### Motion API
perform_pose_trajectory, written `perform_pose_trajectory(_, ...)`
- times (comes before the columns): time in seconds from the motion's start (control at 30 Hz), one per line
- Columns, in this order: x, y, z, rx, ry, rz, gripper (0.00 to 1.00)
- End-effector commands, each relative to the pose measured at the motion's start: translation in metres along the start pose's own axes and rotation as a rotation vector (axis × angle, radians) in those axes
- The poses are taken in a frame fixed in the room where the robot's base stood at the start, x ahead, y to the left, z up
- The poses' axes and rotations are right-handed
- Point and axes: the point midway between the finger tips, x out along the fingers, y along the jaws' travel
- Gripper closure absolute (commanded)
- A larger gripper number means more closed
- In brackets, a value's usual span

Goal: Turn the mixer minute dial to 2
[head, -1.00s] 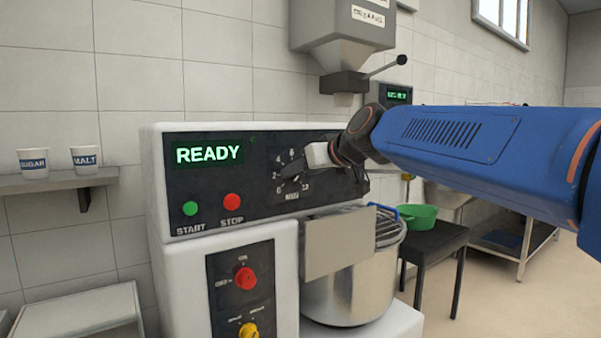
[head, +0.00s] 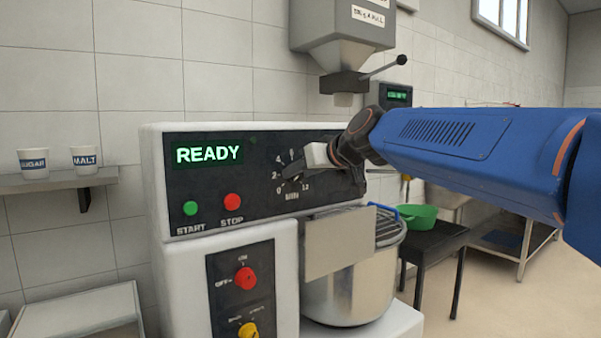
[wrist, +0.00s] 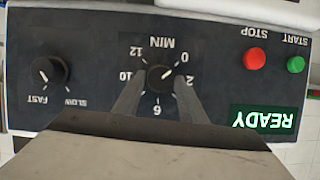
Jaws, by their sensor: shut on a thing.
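The mixer minute dial (wrist: 160,78) is a small black knob on the dark control panel. In the wrist view, which shows the panel upside down, its pale pointer mark points between 0 and 2. My gripper (wrist: 161,80) has one dark finger on each side of the knob and is shut on it. In the head view my gripper (head: 292,170) reaches the dial from the right and covers most of it. Some scale numbers beside it show.
The panel also holds a green READY display (head: 208,154), a green START button (head: 190,208) and a red STOP button (head: 232,202). A speed knob (wrist: 48,71) shows in the wrist view. A mixing bowl (head: 353,280) stands below my arm.

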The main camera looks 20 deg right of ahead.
Motion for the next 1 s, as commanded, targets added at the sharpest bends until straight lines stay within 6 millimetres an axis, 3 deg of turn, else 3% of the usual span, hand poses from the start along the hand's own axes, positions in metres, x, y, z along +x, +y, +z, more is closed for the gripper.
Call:
perform_pose_trajectory(0.7, 0.0009, 0.0075, 0.0025, 0.503, -0.001, -0.206, 0.85)
perform_pose_trajectory(1.0, 0.0013, 0.0085, 0.003, 0.631, -0.001, -0.26, 0.85)
